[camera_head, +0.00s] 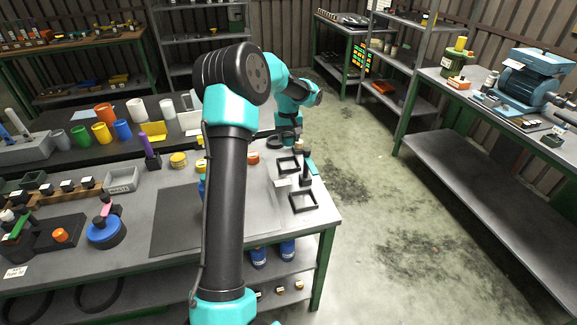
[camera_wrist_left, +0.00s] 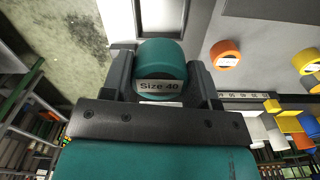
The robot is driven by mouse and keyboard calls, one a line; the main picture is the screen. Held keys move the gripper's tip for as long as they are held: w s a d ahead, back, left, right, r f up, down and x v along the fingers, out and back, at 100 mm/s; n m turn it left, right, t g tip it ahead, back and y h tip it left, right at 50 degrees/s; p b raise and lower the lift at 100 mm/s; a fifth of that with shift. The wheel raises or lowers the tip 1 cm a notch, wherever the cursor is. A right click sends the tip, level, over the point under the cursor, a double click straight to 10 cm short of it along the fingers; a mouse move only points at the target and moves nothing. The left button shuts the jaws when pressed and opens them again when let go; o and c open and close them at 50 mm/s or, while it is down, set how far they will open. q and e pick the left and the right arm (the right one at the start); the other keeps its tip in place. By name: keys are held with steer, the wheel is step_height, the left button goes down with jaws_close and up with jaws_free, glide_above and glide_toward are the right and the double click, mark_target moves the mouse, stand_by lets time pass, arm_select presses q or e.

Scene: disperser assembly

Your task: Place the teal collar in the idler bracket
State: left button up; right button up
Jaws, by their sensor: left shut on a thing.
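The teal collar (camera_wrist_left: 160,68), labelled "Size 40", sits between the two fingers of my left gripper (camera_wrist_left: 163,75) in the left wrist view. The gripper is shut on it. In the head view my left gripper (camera_head: 289,139) is over the far right part of the workbench, near a dark square frame (camera_head: 289,165) and an upright dark post (camera_head: 306,166). I cannot tell which part is the idler bracket. My right gripper is not in view.
The workbench's right edge lies close to the frames, with open floor beyond. A second dark square frame (camera_head: 303,201) is nearer me. An orange ring (camera_wrist_left: 226,53) and a yellow ring (camera_wrist_left: 306,60) lie beside the held collar in the wrist view. My arm hides part of the grey mat (camera_head: 175,225).

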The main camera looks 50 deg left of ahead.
arm_select(q)
glide_above(289, 166)
steer(key=shift+a+f, duration=0.1)
steer(key=shift+f, duration=3)
steer(key=shift+s+f, duration=0.1)
steer(key=shift+f, duration=1.75)
steer(key=shift+f, duration=0.45)
